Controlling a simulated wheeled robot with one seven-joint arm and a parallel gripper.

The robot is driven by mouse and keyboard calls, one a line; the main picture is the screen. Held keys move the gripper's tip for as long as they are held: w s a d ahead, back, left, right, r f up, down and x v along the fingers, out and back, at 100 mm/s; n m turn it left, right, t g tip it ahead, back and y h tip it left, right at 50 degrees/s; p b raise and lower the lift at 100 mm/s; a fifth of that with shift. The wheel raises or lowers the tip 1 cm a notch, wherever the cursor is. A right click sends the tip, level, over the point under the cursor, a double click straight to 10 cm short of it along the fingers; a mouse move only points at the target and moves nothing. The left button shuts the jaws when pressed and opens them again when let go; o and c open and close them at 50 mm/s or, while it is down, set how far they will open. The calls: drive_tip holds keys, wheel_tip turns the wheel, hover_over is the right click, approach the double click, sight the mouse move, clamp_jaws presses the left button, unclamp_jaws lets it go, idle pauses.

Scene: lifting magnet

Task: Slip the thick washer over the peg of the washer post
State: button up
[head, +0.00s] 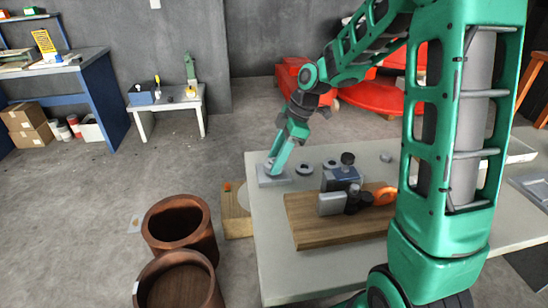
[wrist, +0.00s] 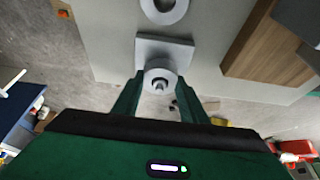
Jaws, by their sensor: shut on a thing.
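The washer post has a square grey base plate (head: 268,181) at the table's far left corner; its plate (wrist: 165,48) also shows in the wrist view. My gripper (head: 271,165) is low over this plate. In the wrist view my gripper (wrist: 158,88) has its two fingers on either side of a pale grey ring, the thick washer (wrist: 160,73), and is shut on it. The peg's dark tip shows within the washer's hole. From this angle I cannot tell how far down the peg the washer sits, or whether it touches the plate.
A wooden board (head: 310,235) carries dark blocks and an orange ring (head: 385,195). Brown bins (head: 180,225) stand on the floor at left.

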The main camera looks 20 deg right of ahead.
drive_tip(key=shift+f, duration=0.45)
drive_tip(key=o, duration=1.1)
drive_tip(key=shift+o, duration=0.2)
drive_tip(key=shift+r, duration=0.1)
drive_tip(key=v, duration=1)
drive_tip(key=shift+r, duration=0.3)
drive_tip(key=shift+s+d, duration=0.1)
drive_tip(key=shift+d, duration=0.05)
